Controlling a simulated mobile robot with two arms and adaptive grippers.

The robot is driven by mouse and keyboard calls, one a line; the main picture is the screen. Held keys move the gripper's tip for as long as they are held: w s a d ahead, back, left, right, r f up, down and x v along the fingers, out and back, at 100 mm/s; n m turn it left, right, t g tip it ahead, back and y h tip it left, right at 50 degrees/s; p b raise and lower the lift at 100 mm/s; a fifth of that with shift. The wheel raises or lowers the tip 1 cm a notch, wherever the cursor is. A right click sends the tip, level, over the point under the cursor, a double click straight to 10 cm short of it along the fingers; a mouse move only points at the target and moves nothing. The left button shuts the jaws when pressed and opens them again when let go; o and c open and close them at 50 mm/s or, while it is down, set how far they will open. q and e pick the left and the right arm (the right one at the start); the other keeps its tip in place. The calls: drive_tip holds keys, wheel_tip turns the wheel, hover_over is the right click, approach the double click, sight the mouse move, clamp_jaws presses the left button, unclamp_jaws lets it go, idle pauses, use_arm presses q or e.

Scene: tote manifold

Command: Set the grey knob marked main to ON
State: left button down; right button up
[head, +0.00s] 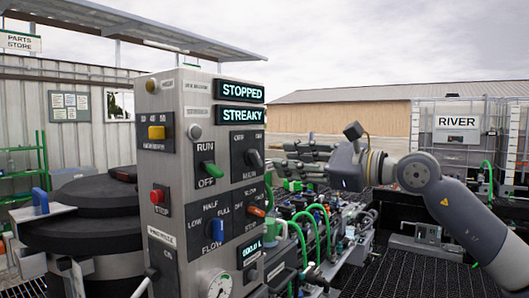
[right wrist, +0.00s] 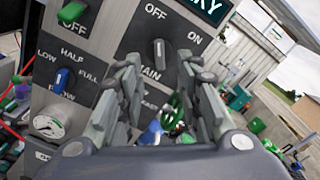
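The grey main knob (head: 255,159) is on a dark plate on the side of the grey control panel (head: 185,100). In the right wrist view the knob (right wrist: 158,50) shows clearly above MAIN, with OFF above it and ON to its right. Its bar stands about upright and points toward OFF. My right gripper (head: 278,157) is just to the right of the knob in the head view. In the right wrist view its two fingers (right wrist: 157,82) are spread apart and empty, below and either side of the knob. I see no contact. My left gripper is not in view.
Displays (head: 241,90) read STOPPED and STREAKY. A green RUN/OFF knob (head: 212,170), a blue flow knob (head: 213,229), an orange knob (head: 256,211) and a red stop button (head: 157,196) are nearby. Hoses and fittings (head: 310,225) crowd below my right gripper.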

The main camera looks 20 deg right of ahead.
sight(259, 157)
drive_tip(key=p+x, duration=0.1)
drive_tip(key=x, duration=0.2)
drive_tip(key=p+x, duration=0.1)
drive_tip(key=x, duration=0.2)
drive_tip(key=shift+r+p, duration=0.2)
drive_tip(key=shift+p, duration=0.1)
drive_tip(key=shift+w+a+f, duration=0.15)
drive_tip(key=shift+w+a, duration=0.25)
drive_tip(key=shift+w, duration=0.15)
clamp_jaws()
